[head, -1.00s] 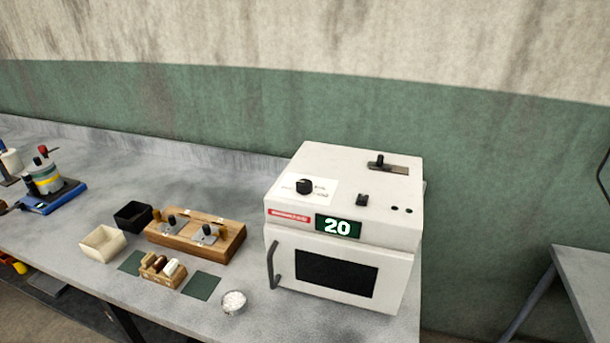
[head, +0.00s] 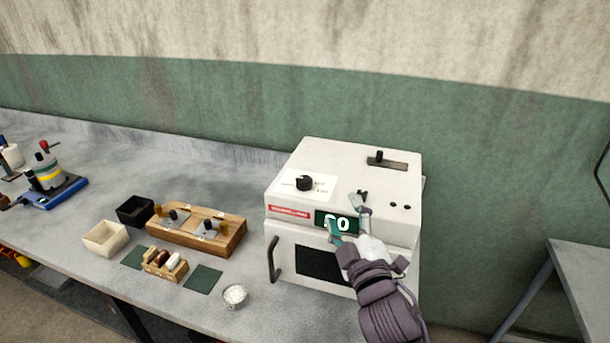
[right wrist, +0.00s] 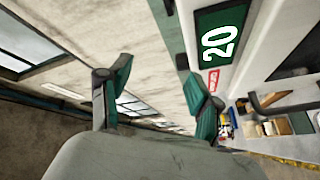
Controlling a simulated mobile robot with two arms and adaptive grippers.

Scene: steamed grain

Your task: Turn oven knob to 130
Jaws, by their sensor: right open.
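The white oven (head: 340,165) stands at the right end of the bench. Its black knob (head: 304,183) sits on a pale dial plate on the top's left side. The green display (head: 325,217) is partly covered by my gripper in the head view; in the right wrist view the display (right wrist: 219,40) reads 20. My right gripper (head: 347,212) is open and empty in front of the display, to the right of and nearer than the knob. Its two green-padded fingers (right wrist: 165,90) are spread apart in the right wrist view. My left gripper is not in view.
The oven's dark handle (head: 273,260) sticks out at its front left. A slider (head: 380,157) rises from its top. A wooden block with metal fittings (head: 197,231), a white bowl (head: 235,296) and small boxes lie left of the oven. A separate table (head: 580,275) stands at right.

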